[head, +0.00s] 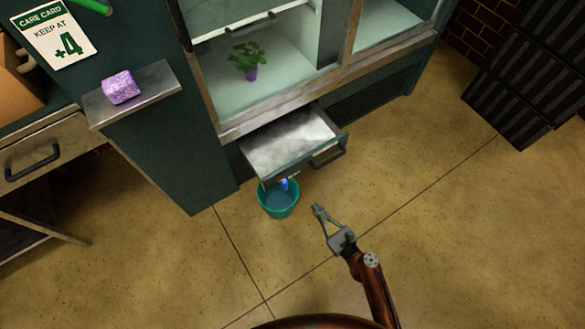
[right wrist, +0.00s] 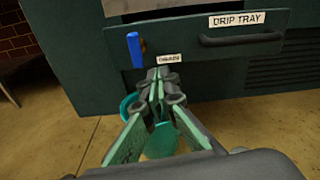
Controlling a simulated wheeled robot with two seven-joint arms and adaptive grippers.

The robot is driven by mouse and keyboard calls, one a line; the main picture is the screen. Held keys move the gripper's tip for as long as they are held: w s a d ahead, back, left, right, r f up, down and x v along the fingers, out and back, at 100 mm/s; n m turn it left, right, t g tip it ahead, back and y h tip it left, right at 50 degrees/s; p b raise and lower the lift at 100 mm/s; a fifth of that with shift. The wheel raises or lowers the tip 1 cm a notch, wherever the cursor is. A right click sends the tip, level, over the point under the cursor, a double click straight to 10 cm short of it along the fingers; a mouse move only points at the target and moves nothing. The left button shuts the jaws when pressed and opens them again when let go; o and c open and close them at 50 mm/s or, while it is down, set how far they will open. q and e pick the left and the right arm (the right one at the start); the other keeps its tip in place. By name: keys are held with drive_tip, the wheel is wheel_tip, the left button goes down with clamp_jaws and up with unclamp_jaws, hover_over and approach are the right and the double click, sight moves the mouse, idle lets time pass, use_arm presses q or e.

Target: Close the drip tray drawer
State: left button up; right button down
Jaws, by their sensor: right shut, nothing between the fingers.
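The drip tray drawer (head: 290,142) is pulled out from the base of the dark green cabinet. Its front has a dark handle (head: 328,157), and in the right wrist view the drawer front (right wrist: 190,42) carries a "DRIP TRAY" label. A blue valve lever (head: 284,185) sits on the drawer's left part; it also shows in the right wrist view (right wrist: 136,50). My right gripper (head: 317,208) is shut and empty, in front of the drawer, pointing toward its front left of the handle. Contact with the drawer is not visible. My left gripper is out of view.
A teal bucket (head: 278,199) stands on the floor under the drawer's front left corner. A potted plant (head: 249,60) stands inside the cabinet above. A purple block (head: 121,87) lies on a ledge at left. Black crates (head: 530,75) stand at right.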

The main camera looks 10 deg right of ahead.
sight(291, 168)
drive_tip(key=shift+m+t, duration=0.5)
drive_tip(key=shift+m, duration=0.3)
drive_tip(key=r+x, duration=0.1)
drive_tip(key=x, duration=0.4)
drive_tip(key=r+b+x, duration=0.1)
drive_tip(key=x, duration=0.4)
drive_tip(key=r+x, duration=0.1)
drive_tip(key=x, duration=0.4)
drive_tip(key=shift+s+a+b, duration=0.1)
drive_tip(key=shift+b, duration=0.3)
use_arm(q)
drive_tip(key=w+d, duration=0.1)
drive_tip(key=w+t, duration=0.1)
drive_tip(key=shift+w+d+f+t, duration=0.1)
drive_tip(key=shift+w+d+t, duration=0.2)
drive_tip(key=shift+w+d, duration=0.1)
use_arm(e)
drive_tip(key=shift+w+a, duration=0.1)
drive_tip(key=shift+w, duration=0.25)
